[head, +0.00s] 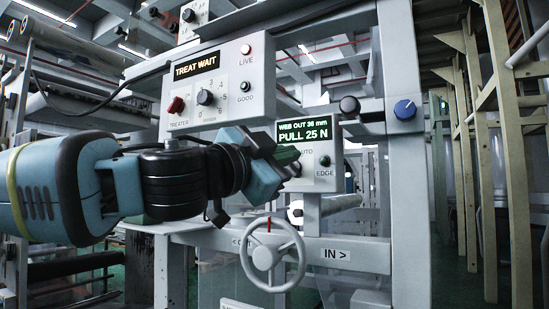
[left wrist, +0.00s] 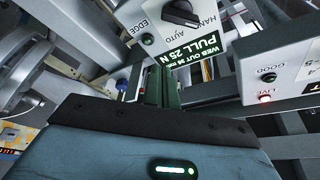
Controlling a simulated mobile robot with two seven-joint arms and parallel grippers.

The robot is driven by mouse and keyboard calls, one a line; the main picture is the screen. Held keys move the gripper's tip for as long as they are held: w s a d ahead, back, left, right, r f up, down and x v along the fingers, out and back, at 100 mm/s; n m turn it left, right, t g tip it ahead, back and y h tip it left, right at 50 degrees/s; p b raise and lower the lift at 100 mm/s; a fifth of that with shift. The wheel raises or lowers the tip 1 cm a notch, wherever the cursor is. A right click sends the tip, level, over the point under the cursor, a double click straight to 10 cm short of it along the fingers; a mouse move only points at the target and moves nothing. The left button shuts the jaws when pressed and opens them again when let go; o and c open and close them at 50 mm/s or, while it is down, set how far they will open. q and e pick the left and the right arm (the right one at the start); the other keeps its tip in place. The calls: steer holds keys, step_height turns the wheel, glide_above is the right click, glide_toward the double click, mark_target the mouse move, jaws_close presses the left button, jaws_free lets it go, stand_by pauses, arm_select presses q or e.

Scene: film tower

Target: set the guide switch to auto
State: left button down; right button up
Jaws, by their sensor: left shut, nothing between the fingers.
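The guide panel (head: 322,178) has a green screen (head: 306,132) reading "WEB OUT 36 mm, PULL 25 N". In the left wrist view, upside down, the black guide switch (left wrist: 180,14) sits by the labels HAND and AUTO. Its bar seems to slant toward the HAND side, but the setting is hard to read. In the head view, my left gripper (head: 288,163) covers the switch, and AUTO shows just above the fingertips. The fingers (left wrist: 160,86) are shut and empty, in front of the panel. Contact with the switch is not visible. My right gripper is out of view.
A dark EDGE knob or button (head: 325,160) sits right of the fingers. The TREAT WAIT box (head: 219,84) with its treater knobs is up left. A handwheel (head: 272,255) stands below, and a blue knob (head: 405,110) is on the post at right.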

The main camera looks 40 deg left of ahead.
mark_target(291, 168)
arm_select(q)
steer(key=x, duration=0.5)
steer(key=shift+w+r, duration=0.1)
steer(key=shift+w, duration=0.25)
steer(key=shift+w+a+f+p, duration=0.2)
steer(key=shift+w+p, duration=0.05)
steer(key=shift+p, duration=0.05)
steer(key=shift+s+a+f, duration=0.2)
steer(key=shift+a+f, duration=0.4)
steer(key=shift+s+a+f, duration=0.2)
steer(key=shift+a+f, duration=0.35)
steer(key=shift+f, duration=0.05)
steer(key=shift+a, duration=0.1)
